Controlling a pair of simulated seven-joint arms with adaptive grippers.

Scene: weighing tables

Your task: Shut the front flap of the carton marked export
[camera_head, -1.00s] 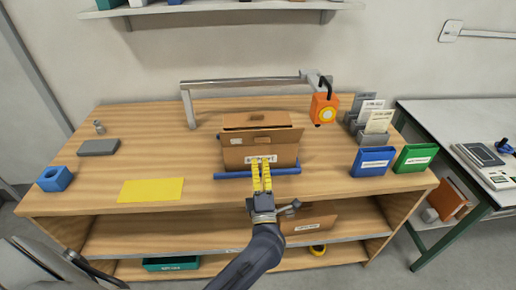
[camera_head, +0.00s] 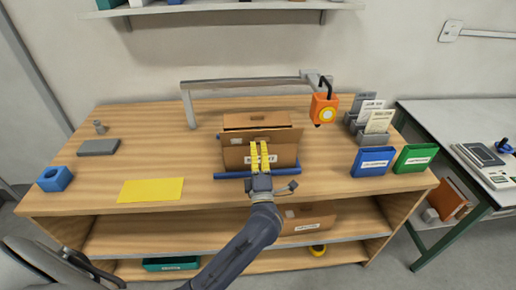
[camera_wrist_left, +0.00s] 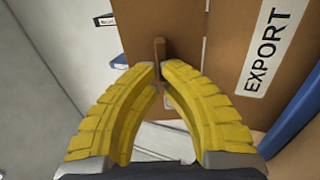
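The brown carton marked export (camera_head: 285,155) stands on the wooden bench behind a blue bar (camera_head: 230,175). Its front flap (camera_head: 235,138) rises tilted above the labelled front panel, so it is not folded down flat. In the left wrist view the EXPORT label (camera_wrist_left: 267,52) is turned sideways, and a small brown tab (camera_wrist_left: 159,48) sticks out from the flap (camera_wrist_left: 185,25). My left gripper (camera_head: 259,144) is in front of the carton. Its yellow fingertips (camera_wrist_left: 158,68) are close together, one on either side of the tab; whether they pinch it is unclear. My right gripper is not in view.
An orange device (camera_head: 323,108) hangs from a grey frame (camera_head: 240,82) behind the carton. Blue (camera_head: 372,161) and green (camera_head: 414,158) bins stand at the right. A yellow sheet (camera_head: 150,190) lies left. Another carton (camera_head: 308,220) is on the shelf below.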

